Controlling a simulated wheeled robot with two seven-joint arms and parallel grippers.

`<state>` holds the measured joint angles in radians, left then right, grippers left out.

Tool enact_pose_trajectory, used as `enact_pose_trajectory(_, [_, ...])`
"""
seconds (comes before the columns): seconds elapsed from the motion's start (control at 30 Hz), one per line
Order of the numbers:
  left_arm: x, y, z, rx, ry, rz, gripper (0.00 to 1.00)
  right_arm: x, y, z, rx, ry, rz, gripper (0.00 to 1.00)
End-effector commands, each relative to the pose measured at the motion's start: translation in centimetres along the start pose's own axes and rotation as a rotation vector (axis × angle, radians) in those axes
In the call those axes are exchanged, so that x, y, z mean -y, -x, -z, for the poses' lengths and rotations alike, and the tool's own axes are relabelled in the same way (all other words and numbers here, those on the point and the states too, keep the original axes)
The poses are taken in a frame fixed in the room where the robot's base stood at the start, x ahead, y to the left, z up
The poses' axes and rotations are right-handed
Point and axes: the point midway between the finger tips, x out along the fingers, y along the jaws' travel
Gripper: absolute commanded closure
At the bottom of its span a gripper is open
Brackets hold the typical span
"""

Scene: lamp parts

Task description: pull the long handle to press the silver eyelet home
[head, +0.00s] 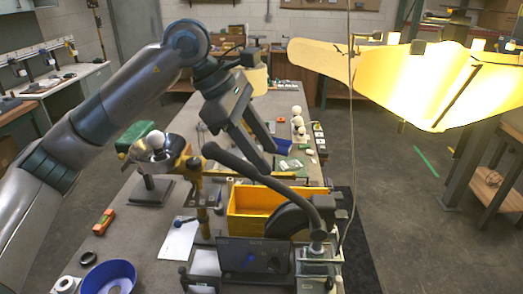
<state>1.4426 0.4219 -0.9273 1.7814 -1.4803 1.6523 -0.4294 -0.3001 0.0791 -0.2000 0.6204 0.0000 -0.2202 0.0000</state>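The long handle (238,163) is a dark lever. It slopes from a thick grip at the upper left down to a bench press (318,256) at the lower right. My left gripper (268,156) hangs just above and behind the handle, pointing down and to the right. Its two fingers look apart, with nothing visible between them. One finger passes close to the handle; I cannot tell whether they touch. The silver eyelet cannot be made out at this size. My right gripper is out of view.
A yellow bin (262,202) stands behind the press. A silver bowl-shaped lamp part (158,152) is on a stand at the left. A blue round tray (108,277) sits at the front left.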

Motion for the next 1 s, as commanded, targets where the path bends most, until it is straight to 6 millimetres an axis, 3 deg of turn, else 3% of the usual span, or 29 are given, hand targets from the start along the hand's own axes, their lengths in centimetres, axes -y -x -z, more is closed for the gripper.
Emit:
enact_pose_trajectory(0.27, [0.0, 0.0, 0.1, -0.001, 0.001, 0.001, 0.59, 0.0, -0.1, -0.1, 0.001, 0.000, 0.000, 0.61])
enact_pose_trajectory(0.47, [0.0, 1.0, 0.1, 0.000, 0.002, 0.000, 0.59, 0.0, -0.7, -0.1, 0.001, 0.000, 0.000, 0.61])
enact_pose_trajectory(0.67, [-0.1, 3.7, 0.2, -0.001, 0.002, -0.003, 0.59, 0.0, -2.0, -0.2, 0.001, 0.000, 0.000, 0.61])
enact_pose_trajectory(1.0, [-0.1, 10.5, 0.1, 0.000, 0.001, -0.002, 0.59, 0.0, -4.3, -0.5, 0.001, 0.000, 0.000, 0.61])
